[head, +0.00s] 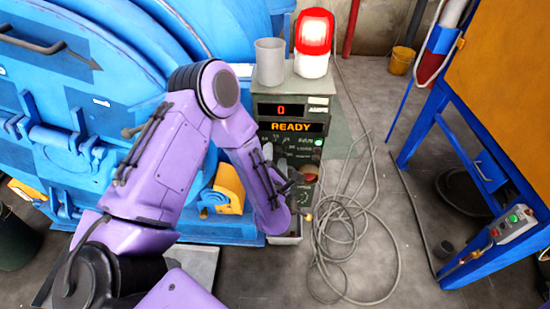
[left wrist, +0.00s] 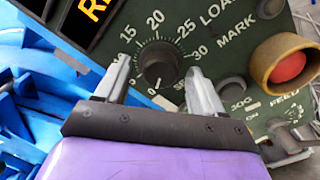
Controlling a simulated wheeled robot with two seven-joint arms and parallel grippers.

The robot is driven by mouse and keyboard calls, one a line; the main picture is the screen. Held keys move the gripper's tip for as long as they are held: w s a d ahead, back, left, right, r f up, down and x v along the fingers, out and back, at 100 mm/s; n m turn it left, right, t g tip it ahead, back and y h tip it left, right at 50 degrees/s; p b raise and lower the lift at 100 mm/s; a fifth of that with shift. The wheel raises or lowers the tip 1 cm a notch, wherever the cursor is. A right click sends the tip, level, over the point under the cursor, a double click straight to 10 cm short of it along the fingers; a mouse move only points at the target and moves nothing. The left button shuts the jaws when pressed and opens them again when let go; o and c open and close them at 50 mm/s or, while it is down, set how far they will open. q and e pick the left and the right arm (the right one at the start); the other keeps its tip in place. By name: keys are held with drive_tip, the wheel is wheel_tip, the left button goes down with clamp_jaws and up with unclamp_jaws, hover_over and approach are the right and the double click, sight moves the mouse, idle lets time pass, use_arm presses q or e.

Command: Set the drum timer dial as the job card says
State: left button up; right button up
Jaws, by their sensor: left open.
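The timer dial (left wrist: 158,72) is a black knob on a dark green panel, with a white scale numbered 15, 20, 25 and 30 in the left wrist view. I cannot tell exactly where its pointer stands. My left gripper (left wrist: 160,84) is open, one finger on each side of the knob in that view; contact cannot be judged. In the head view the left gripper (head: 281,174) is in front of the control box (head: 332,115) and hides part of its panel. I cannot make out a job card. My right gripper is not in view.
A red stop button in a yellow collar (left wrist: 290,66) sits right of the dial. The box's display (head: 291,126) reads READY, with 0 above. A grey cup (head: 269,62) and lit red beacon (head: 313,42) stand on top. Loose cable (head: 350,225) lies on the floor.

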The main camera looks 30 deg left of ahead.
use_arm(q)
drive_tip(key=c, duration=1)
drive_tip(key=shift+c, duration=0.2)
drive_tip(key=shift+m, duration=0.4)
drive_tip(key=m, duration=0.7)
drive_tip(key=shift+f+m, duration=0.1)
drive_tip(key=shift+m, duration=0.2)
drive_tip(key=m, duration=0.3)
drive_tip(key=shift+m, duration=0.3)
drive_tip(key=shift+f+m, duration=0.1)
drive_tip(key=shift+m, duration=1.8)
drive_tip(key=shift+s, duration=0.1)
